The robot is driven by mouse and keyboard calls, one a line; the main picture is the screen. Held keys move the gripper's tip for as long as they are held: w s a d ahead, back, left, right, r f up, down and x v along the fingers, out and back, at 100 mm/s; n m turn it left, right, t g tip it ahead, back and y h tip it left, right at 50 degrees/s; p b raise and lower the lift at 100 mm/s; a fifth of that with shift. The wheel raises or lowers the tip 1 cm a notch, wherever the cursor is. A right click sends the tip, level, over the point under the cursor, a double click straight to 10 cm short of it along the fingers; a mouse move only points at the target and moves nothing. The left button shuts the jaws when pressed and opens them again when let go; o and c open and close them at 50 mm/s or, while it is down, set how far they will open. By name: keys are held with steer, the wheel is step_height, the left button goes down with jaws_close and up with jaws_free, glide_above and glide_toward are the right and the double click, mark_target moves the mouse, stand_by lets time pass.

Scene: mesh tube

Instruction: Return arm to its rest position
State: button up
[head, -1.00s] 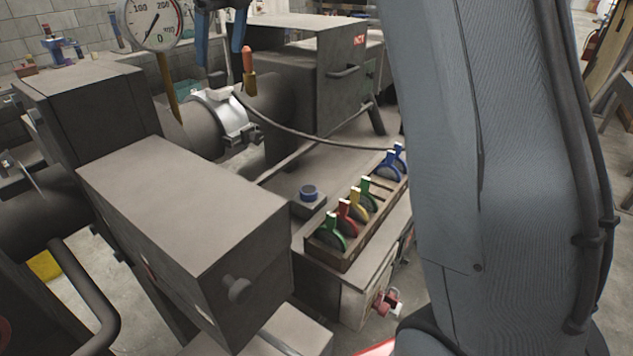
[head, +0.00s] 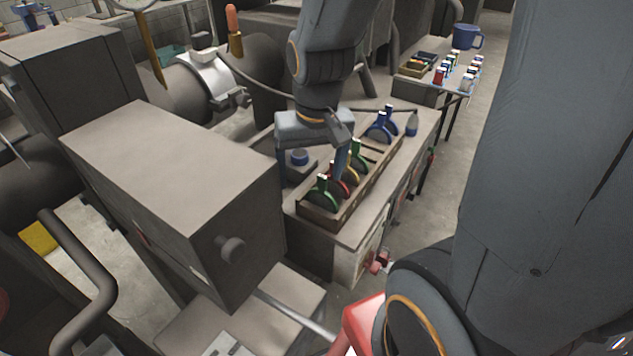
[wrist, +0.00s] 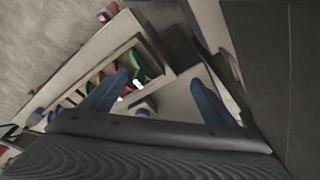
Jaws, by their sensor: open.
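My gripper (head: 312,172) is in the middle of the head view, pointing down above the small bench. Its two blue fingers are apart, with no object visible between them; they also show apart in the wrist view (wrist: 160,98). The wooden rack (head: 318,213) just below and to the right holds several upright round pieces with coloured rims: green (head: 323,195), red, yellow and blue (head: 380,127). One finger overlaps the rack in the head view; I cannot tell whether it touches. My upper arm fills the right side.
A small box with a blue round top (head: 299,158) sits beside the rack, near the fingers. A large grey box (head: 175,165) stands to the left. A pipe with a silver clamp (head: 205,85) is behind. A side table (head: 420,85) with small containers and a blue mug (head: 466,36) stands farther back.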

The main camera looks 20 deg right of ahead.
steer(key=s, duration=0.1)
steer(key=s+f+n, duration=0.1)
steer(key=shift+s+d+f+n, duration=0.1)
steer(key=shift+s+d+n, duration=0.05)
steer(key=shift+s+n, duration=0.15)
steer(key=shift+f, duration=0.1)
step_height(320, 180, down, 3)
steer(key=b, duration=0.2)
steer(key=shift+g+b, duration=0.3)
steer(key=shift+b, duration=0.1)
stand_by(1.5)
